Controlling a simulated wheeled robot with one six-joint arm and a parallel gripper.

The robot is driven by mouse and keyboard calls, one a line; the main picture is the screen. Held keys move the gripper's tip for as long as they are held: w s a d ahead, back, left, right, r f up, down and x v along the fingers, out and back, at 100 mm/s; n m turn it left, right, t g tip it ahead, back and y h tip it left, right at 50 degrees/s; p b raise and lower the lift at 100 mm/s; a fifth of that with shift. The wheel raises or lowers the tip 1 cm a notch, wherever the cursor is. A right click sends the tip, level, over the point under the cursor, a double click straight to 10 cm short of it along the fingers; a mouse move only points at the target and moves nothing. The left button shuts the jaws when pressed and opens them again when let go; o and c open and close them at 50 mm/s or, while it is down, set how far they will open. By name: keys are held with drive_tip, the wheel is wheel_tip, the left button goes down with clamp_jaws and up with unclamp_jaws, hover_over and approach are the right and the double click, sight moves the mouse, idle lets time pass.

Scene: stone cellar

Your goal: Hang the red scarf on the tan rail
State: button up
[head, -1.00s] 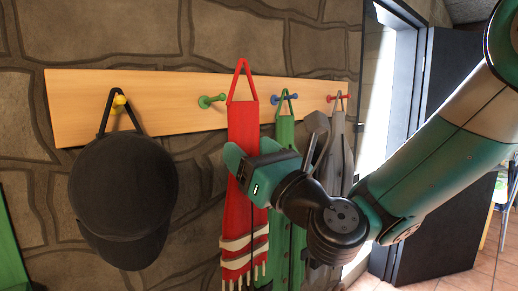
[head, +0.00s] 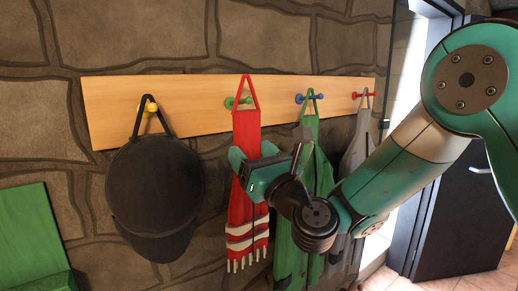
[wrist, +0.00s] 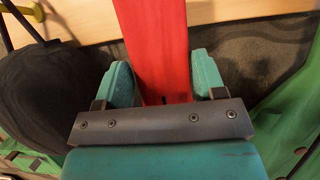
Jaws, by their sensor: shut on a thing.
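The red scarf (head: 247,130) hangs upright from my gripper, its loop pointing up in front of the tan rail (head: 200,90) and its white-striped, fringed end below. My gripper (head: 250,168) is shut on the scarf below the loop; the wrist view shows the red cloth (wrist: 158,40) between the two fingers (wrist: 162,85). The green peg (head: 231,102) on the rail shows at the loop's left strand, level with the loop's opening. I cannot tell whether the loop is around the peg or only in front of it.
A black cap (head: 155,200) hangs on the yellow peg (head: 151,107) to the left. A green garment (head: 312,150) hangs on the blue peg (head: 300,98) close to the right of the scarf. A grey garment (head: 361,140) hangs on the red peg (head: 358,95). A green object (head: 35,235) stands lower left.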

drive_tip(key=shift+w+a+f+p, duration=0.1)
drive_tip(key=shift+w+a+p, duration=0.3)
drive_tip(key=shift+w, duration=0.15)
drive_tip(key=shift+w+a+f+b, duration=0.1)
drive_tip(key=shift+w+f+b, duration=0.1)
drive_tip(key=shift+f+b, duration=0.35)
drive_tip(key=shift+w+a+f+b, duration=0.15)
drive_tip(key=shift+f+b, duration=0.15)
drive_tip(key=shift+f, duration=0.3)
drive_tip(key=o, duration=0.9)
drive_tip(key=shift+c, duration=0.2)
